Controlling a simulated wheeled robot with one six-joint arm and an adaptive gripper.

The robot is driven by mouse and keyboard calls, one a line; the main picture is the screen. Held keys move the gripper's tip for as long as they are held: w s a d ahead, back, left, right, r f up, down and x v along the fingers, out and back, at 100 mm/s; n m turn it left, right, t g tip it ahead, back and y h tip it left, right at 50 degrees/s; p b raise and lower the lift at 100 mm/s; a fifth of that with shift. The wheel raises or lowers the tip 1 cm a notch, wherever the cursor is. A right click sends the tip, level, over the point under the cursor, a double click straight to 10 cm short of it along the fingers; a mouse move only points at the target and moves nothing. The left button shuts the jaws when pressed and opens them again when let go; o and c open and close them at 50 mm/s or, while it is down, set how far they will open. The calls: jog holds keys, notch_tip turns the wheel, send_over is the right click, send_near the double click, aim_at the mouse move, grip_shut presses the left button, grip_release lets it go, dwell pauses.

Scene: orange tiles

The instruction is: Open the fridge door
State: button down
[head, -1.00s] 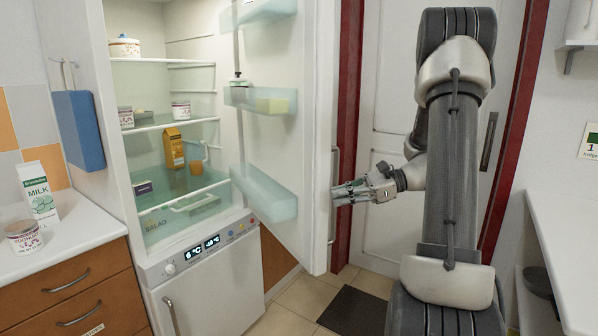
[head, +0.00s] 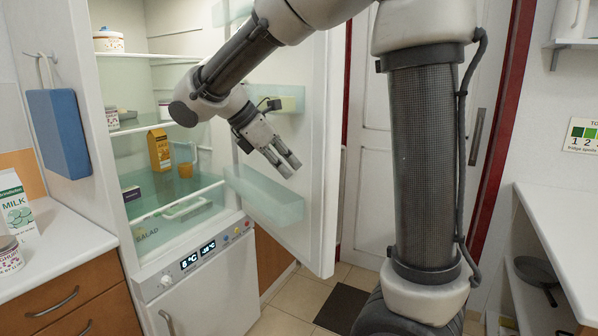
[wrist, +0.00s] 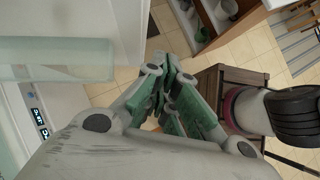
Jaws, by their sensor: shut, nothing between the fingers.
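The fridge (head: 133,216) stands at the left in the head view with its upper compartment open. Its door (head: 322,160) is swung out to the right, and I see its inner face with pale green shelves. My gripper (head: 287,167) is in front of the door's inner face, near the lower door shelf (head: 262,197). It is shut and empty. I cannot tell whether it touches the door. In the wrist view the gripper's fingers (wrist: 172,85) are together, with a door shelf (wrist: 60,60) to the left. The outer handle is hidden in the head view now.
An orange carton (head: 159,150) and other food stand on the fridge shelves. A counter (head: 60,245) with a milk carton (head: 14,208) is at the left. A white worktop (head: 565,235) is at the right. The tiled floor around the dark mat (head: 342,308) looks clear.

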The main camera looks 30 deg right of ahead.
notch_tip(320, 180, up, 2)
jog(key=w+a+r+n+t+h, duration=0.1)
jog(key=w+a+n+t, duration=0.1)
jog(key=n, duration=0.1)
jog(key=shift+d+r+x, duration=0.3)
jog(key=shift+x, duration=1.85)
jog(key=shift+d+r+x, duration=0.25)
jog(key=shift+r+x, duration=0.05)
jog(key=shift+x, duration=1.8)
jog(key=shift+d+r+x, duration=0.25)
jog(key=shift+d+x, duration=0.05)
jog(key=shift+x, duration=1.85)
jog(key=shift+w+d, duration=0.1)
jog(key=shift+w, duration=0.1)
